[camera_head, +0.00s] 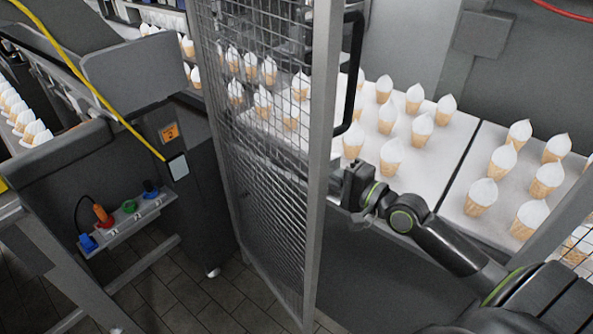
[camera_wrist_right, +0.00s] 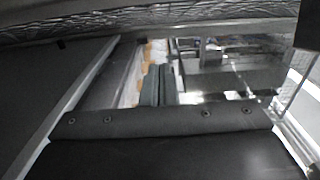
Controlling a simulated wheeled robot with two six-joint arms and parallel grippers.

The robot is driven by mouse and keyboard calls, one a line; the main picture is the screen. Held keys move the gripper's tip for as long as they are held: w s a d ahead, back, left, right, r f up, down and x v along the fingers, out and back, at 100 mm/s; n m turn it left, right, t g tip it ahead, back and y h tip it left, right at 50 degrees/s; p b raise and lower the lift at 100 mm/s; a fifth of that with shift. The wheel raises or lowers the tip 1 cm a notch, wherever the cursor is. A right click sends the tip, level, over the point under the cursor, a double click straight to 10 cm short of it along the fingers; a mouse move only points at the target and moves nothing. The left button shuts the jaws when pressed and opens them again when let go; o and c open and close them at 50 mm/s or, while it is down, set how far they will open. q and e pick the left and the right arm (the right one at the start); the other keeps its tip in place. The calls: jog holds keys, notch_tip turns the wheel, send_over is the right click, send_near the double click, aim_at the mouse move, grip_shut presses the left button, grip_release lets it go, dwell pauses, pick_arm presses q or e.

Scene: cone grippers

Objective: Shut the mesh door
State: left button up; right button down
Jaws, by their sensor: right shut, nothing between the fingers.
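The mesh door (camera_head: 265,150) stands open in the middle of the head view, a grey metal frame with wire mesh. Its near upright (camera_head: 316,170) points toward me. A black bar handle (camera_head: 355,75) is on that upright's right side. My right gripper (camera_head: 347,186) is just right of the upright, below the handle's lower end. Its fingers (camera_wrist_right: 158,85) are shut with nothing between them in the wrist view. I cannot tell whether the gripper touches the door. My left gripper is not in view.
White-topped cones (camera_head: 390,155) stand in rows on a pale conveyor (camera_head: 425,185) behind my right arm. A dark machine cabinet (camera_head: 195,190) with a socket strip (camera_head: 128,218) is left of the door. A yellow cable (camera_head: 85,80) crosses the upper left. Tiled floor (camera_head: 200,305) shows below.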

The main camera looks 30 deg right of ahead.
aim_at(298, 171)
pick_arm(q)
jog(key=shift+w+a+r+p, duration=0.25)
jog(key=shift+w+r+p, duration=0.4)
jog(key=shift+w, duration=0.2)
pick_arm(e)
jog(key=shift+w+a, duration=0.5)
jog(key=shift+a, duration=0.4)
jog(key=shift+w+a, duration=0.55)
jog(key=shift+a, duration=0.35)
jog(key=shift+w+a, duration=0.5)
jog(key=shift+a, duration=0.4)
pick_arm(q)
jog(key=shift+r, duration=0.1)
